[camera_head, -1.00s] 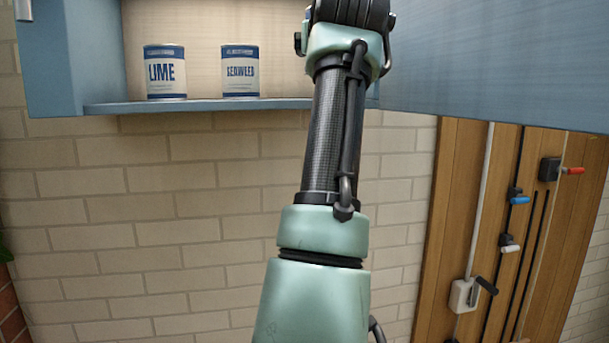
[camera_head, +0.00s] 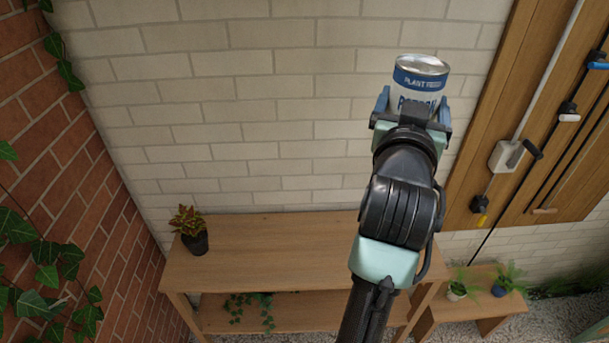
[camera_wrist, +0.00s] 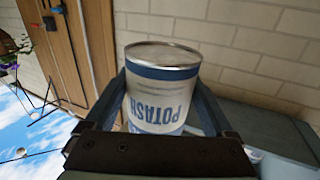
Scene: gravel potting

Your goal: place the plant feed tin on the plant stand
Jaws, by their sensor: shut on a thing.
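The plant feed tin (camera_head: 421,76), white with blue bands, is upright in my gripper (camera_head: 413,103), high in front of the brick wall. Its top band reads PLANT FEED. In the wrist view the tin (camera_wrist: 160,100) shows the word POTASH upside down, with the fingers on either side of it. A wooden two-level stand (camera_head: 285,240) is against the wall below, in the lower middle of the head view. The tin is well above it and apart from it. My arm hides part of the stand's right end.
A small potted plant (camera_head: 195,232) is at the stand's left end, and a trailing plant (camera_head: 250,308) is on its lower shelf. The middle of the top is bare. A low bench (camera_head: 480,306) with two potted plants is to the right. Ivy (camera_head: 45,262) covers the left brick wall.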

